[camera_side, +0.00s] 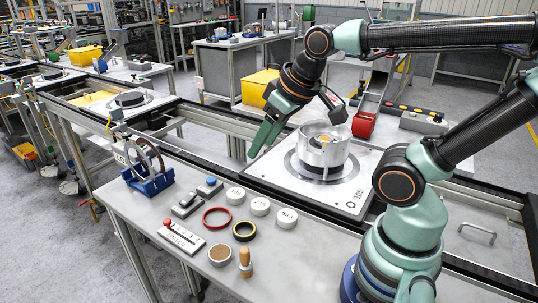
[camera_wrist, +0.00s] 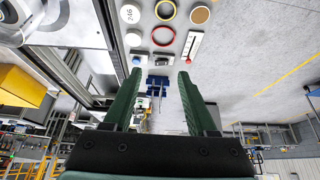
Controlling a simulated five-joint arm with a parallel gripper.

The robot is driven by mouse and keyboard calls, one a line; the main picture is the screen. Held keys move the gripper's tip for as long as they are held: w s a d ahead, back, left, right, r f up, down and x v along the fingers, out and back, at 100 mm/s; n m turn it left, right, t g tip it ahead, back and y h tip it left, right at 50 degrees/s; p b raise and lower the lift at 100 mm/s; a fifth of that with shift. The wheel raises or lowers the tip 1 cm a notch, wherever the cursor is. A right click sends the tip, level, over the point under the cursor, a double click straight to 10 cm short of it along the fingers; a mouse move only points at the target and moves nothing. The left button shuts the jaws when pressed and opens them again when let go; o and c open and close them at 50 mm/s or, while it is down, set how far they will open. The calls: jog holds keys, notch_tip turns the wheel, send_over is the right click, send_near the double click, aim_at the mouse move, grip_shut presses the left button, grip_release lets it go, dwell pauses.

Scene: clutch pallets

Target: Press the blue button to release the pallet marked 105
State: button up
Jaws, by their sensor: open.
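The blue button (camera_side: 210,181) sits on a small grey box on the front bench, beside a second similar box (camera_side: 187,203). Two small boxes also show between my fingertips in the wrist view; the nearer-left one (camera_wrist: 140,59) looks like the button box, but its colour is unclear. The pallet marked 105 (camera_side: 355,200) is a white plate on the conveyor with a metal clutch housing (camera_side: 324,152) on it. My gripper (camera_side: 257,150) is open and empty, above the conveyor's near rail, behind and to the right of the button, apart from it. It also shows in the wrist view (camera_wrist: 160,74).
A blue stand with rings (camera_side: 148,180) stands left of the buttons. White discs (camera_side: 260,205), a red ring (camera_side: 217,218), a yellow-black ring (camera_side: 245,231), a lever box (camera_side: 182,238) and a wooden-handled tool (camera_side: 245,262) lie around on the bench. A yellow bin (camera_side: 258,86) is behind.

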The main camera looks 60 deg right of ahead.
grip_shut()
dwell(1.4)
